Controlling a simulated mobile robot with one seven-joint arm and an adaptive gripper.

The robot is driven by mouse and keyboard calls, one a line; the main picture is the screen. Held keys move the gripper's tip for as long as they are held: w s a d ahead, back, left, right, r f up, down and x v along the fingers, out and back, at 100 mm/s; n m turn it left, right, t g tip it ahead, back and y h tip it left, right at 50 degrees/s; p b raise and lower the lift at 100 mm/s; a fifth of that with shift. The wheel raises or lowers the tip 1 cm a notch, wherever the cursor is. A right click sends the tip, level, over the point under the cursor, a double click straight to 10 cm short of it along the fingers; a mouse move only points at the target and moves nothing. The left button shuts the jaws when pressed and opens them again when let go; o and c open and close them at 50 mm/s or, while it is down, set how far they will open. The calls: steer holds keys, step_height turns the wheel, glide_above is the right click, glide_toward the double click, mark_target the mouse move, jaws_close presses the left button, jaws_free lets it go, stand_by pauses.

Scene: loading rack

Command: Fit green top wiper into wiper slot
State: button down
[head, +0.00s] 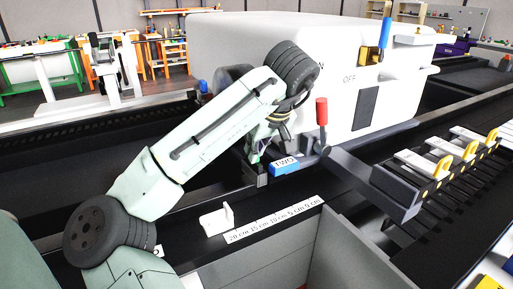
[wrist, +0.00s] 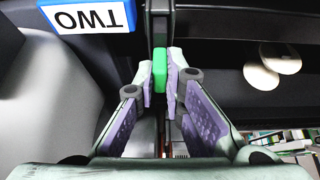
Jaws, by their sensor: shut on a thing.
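My gripper (wrist: 160,88) is shut on a small green piece, the green top wiper (wrist: 159,66), which shows between the purple-padded fingertips in the wrist view. Behind the wiper is a dark upright post or slot-like part (wrist: 159,25); I cannot tell whether the wiper touches it or sits in it. In the head view my gripper (head: 262,150) points down beside the blue-and-white block labelled TWO (head: 285,167). The wiper cannot be made out there. The wiper slot is not clearly visible.
The TWO label (wrist: 88,16) is close on the left in the wrist view. A red-handled lever (head: 321,112) stands right of my gripper, before the big white machine (head: 235,38). A white bracket (head: 216,220) and a centimetre scale (head: 275,219) lie in front on the rail.

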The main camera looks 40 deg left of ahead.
steer(key=shift+f, duration=0.35)
steer(key=c, duration=1.6)
jaws_free()
steer(key=v, duration=1.2)
steer(key=shift+r, duration=0.15)
